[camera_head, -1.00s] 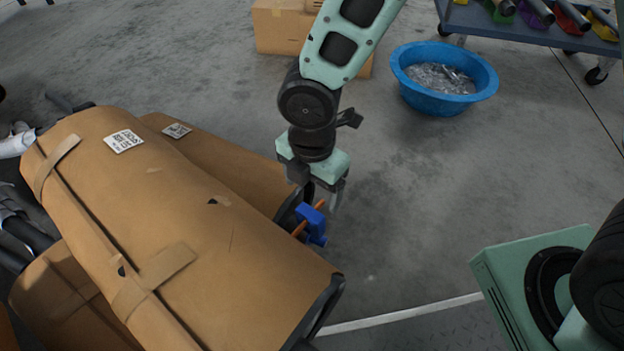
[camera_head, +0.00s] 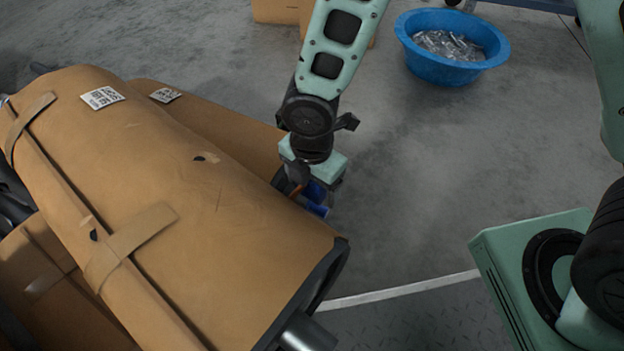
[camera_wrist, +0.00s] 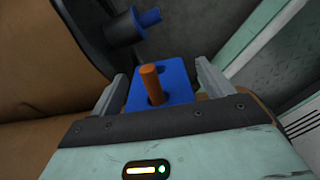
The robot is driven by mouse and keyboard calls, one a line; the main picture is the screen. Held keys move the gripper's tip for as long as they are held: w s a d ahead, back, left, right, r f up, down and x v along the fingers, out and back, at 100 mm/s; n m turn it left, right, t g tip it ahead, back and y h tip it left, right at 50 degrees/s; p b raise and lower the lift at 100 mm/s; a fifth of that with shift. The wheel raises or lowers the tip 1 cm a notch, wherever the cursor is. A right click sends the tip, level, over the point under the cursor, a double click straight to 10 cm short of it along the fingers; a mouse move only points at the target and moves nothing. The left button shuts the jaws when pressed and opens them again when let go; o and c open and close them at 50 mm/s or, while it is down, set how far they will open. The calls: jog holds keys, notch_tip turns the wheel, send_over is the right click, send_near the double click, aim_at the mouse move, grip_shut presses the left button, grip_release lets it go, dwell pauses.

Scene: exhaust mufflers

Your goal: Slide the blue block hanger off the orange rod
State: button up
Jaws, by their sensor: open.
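The blue block hanger (camera_wrist: 176,83) sits around the orange rod (camera_wrist: 150,82), whose end sticks out through the block's hole in the wrist view. In the head view the hanger (camera_head: 316,198) is partly hidden beneath my gripper (camera_head: 312,194), with a little of the orange rod (camera_head: 295,189) beside it. In the wrist view my gripper (camera_wrist: 160,72) is open, with one finger on each side of the block. A small gap shows on the right; contact on the left is hard to tell.
A brown wrapped muffler (camera_head: 200,200) with a dark end rim lies close left of my gripper. A dark cylinder with a blue tip (camera_wrist: 150,17) shows beyond the hanger. A blue tub (camera_head: 452,75) of metal pieces stands at the back right. Floor right of my gripper is clear.

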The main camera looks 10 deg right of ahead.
jog(key=c, duration=1.1)
jog(key=shift+r+p, duration=0.2)
jog(key=shift+p, duration=0.25)
jog(key=shift+w+d+p, duration=1.15)
jog(key=shift+w+d, duration=0.4)
jog(key=shift+d, duration=0.15)
jog(key=shift+w+d+p, duration=1.15)
jog(key=shift+w+d, duration=0.35)
jog(key=shift+d, duration=0.15)
